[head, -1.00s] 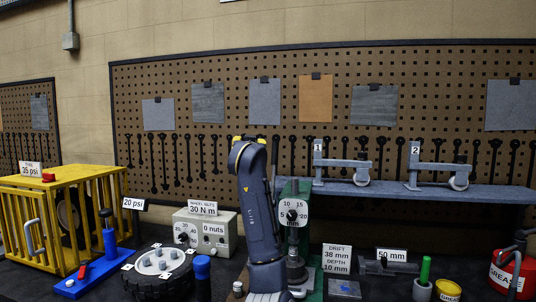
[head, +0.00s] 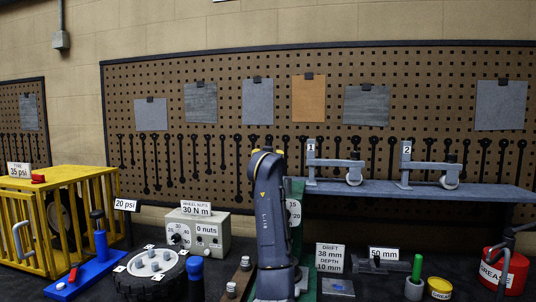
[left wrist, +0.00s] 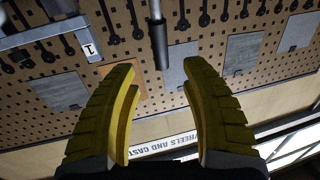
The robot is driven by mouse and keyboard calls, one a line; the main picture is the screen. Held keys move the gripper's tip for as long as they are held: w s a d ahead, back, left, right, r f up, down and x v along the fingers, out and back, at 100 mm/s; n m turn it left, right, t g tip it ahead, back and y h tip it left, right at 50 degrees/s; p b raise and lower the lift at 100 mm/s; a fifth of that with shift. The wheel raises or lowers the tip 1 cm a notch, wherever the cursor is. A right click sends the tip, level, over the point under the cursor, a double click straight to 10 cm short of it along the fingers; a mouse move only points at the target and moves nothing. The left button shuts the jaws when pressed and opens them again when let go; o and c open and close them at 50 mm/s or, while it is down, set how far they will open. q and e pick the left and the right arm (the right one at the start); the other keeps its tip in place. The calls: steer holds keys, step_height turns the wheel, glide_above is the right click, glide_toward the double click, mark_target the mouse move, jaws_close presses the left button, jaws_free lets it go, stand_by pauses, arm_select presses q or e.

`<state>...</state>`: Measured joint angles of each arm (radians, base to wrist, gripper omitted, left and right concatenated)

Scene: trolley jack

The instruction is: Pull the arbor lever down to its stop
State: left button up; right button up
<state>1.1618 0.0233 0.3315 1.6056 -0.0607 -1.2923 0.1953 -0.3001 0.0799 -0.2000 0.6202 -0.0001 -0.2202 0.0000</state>
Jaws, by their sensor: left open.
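The arbor press stands at the middle of the bench in the head view, with a green column (head: 298,240) and a white dial (head: 293,212) partly covered by my left arm. Its lever is hidden there. The right gripper is in neither view.
A nut-torque box (head: 205,230), hub (head: 150,275) and yellow cage (head: 60,215) are to the left. A red grease can (head: 503,270) stands at right. Pegboard backs the bench.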

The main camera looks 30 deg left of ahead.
arm_select(q)
steer(key=x, duration=1)
steer(key=shift+o, duration=0.2)
steer(key=shift+a, duration=0.1)
steer(key=shift+r, duration=0.1)
jaws_close()
